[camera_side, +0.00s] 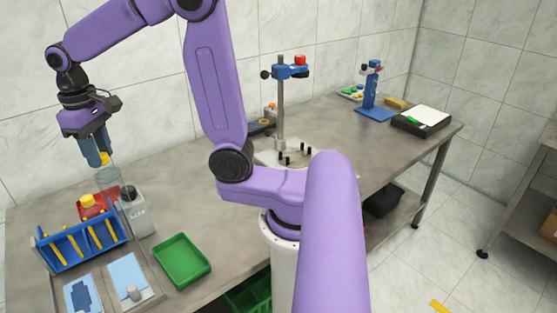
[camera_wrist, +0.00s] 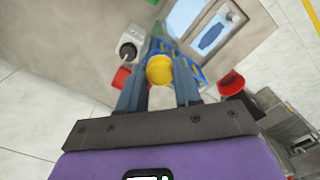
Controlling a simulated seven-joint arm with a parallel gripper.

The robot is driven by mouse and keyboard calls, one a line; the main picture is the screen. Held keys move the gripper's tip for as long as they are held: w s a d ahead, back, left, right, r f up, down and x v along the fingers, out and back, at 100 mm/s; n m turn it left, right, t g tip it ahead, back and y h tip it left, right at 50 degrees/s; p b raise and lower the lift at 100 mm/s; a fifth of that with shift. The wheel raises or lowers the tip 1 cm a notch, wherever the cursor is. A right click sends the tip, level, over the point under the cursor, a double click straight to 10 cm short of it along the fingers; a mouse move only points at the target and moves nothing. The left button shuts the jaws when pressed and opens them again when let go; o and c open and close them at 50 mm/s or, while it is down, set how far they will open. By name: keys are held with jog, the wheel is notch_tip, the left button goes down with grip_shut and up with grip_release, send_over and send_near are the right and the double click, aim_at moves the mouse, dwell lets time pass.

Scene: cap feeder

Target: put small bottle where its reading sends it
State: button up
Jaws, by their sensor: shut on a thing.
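My gripper (camera_side: 99,158) hangs over the far left of the bench, its blue fingers pointing down. It is shut on the small bottle (camera_side: 106,173), which is clear and has a yellow cap. In the wrist view the bottle's yellow cap (camera_wrist: 159,69) shows between the fingers (camera_wrist: 161,82); the body is mostly hidden beneath the cap. The bottle is upright, above the area of a red container (camera_side: 107,196) and a grey-white device (camera_side: 136,213) with a black knob and a display on its front. I cannot read the display surely.
A blue rack (camera_side: 68,258) with yellow sticks stands in front of the red container. A green tray (camera_side: 181,262) lies to the right, and pale blue cards (camera_side: 126,269) lie in front. A stand with a red-topped clamp (camera_side: 280,100) rises farther back. Bare bench lies between.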

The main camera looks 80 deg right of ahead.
jog(key=s+d+r+m, duration=0.1)
jog(key=s+d+m, duration=0.45)
jog(key=d, duration=0.45)
jog(key=s+d+r+m, duration=0.1)
jog(key=s+d+m, duration=0.45)
jog(key=d, duration=0.45)
jog(key=s+d+f+m, duration=0.1)
jog(key=s+d+m, duration=0.25)
jog(key=s, duration=0.45)
jog(key=s+d+m, duration=0.3)
jog(key=s+m, duration=0.2)
jog(key=s, duration=0.3)
jog(key=w+d+f, duration=0.3)
jog(key=d+f, duration=0.3)
jog(key=f, duration=0.3)
jog(key=w+d+f, duration=0.3)
jog(key=d+f, duration=0.3)
jog(key=f, duration=0.3)
jog(key=shift+w+d, duration=0.2)
jog(key=shift+w, duration=0.2)
jog(key=shift+f, duration=0.15)
